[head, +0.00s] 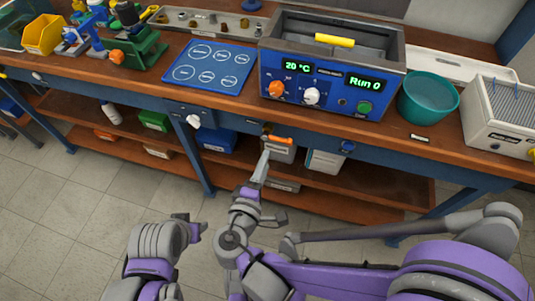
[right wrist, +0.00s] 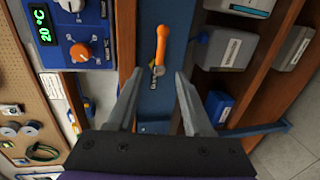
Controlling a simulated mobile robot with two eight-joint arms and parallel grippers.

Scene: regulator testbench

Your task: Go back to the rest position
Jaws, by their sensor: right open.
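My right gripper (head: 264,160) is in front of the workbench's front edge, pointing toward the bench. In the right wrist view its two fingers (right wrist: 157,82) stand apart with nothing between them. An orange handle (right wrist: 161,48) on the blue bench front lies just beyond the fingertips, apart from them. The handle also shows in the head view (head: 279,140), just above the gripper tips.
The wooden bench top (head: 225,112) carries a blue bath unit (head: 330,85) reading 20 °C and "Run 0", a teal bowl (head: 428,97), a blue mat (head: 212,66) and a green stand (head: 138,52). Shelves with boxes are below. The tiled floor (head: 60,215) at left is clear.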

